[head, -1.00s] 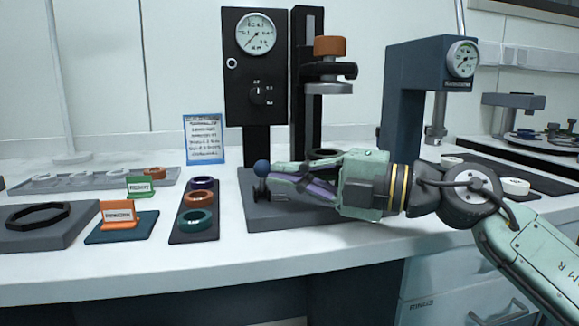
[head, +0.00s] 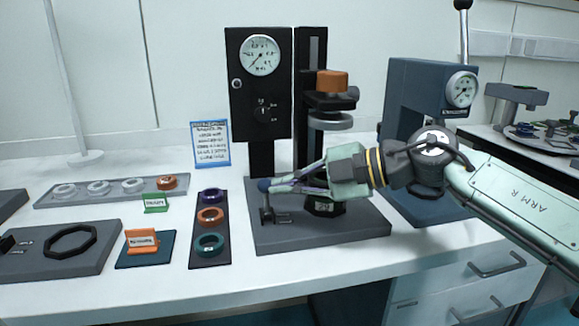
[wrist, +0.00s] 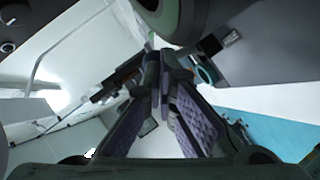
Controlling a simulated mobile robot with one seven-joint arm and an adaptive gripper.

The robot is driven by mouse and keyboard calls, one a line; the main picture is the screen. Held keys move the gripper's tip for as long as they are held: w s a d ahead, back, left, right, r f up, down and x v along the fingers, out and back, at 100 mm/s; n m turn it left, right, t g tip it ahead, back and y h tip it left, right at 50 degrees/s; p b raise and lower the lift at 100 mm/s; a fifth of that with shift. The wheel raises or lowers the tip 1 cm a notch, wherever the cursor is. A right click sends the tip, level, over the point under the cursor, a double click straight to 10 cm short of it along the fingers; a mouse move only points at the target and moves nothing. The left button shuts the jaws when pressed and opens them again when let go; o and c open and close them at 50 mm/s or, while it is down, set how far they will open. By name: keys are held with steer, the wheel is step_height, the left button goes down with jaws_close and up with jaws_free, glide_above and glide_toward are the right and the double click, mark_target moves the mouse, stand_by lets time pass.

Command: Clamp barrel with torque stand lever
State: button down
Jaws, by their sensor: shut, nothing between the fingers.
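The torque stand (head: 262,112) is a black column with a round dial, on a grey base (head: 365,222). Its lever (head: 266,210) stands near upright at the base's left front, topped by a dark blue ball knob (head: 264,185). My gripper (head: 274,184) comes in from the right with its fingertips at the knob; contact is unclear. The fingers are shut with nothing held. In the wrist view my gripper (wrist: 162,62) shows its purple pads converging near a dark rounded end. A black part, perhaps the barrel (head: 324,207), sits on the base behind the fingers, partly hidden.
An orange-topped clamp head (head: 332,83) overhangs the base. A blue-grey press (head: 400,110) stands right. The front table edge is clear.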

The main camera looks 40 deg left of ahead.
steer(key=shift+b, duration=0.35)
steer(key=shift+r, duration=0.1)
steer(key=shift+r+p, duration=0.75)
steer(key=shift+w, duration=0.1)
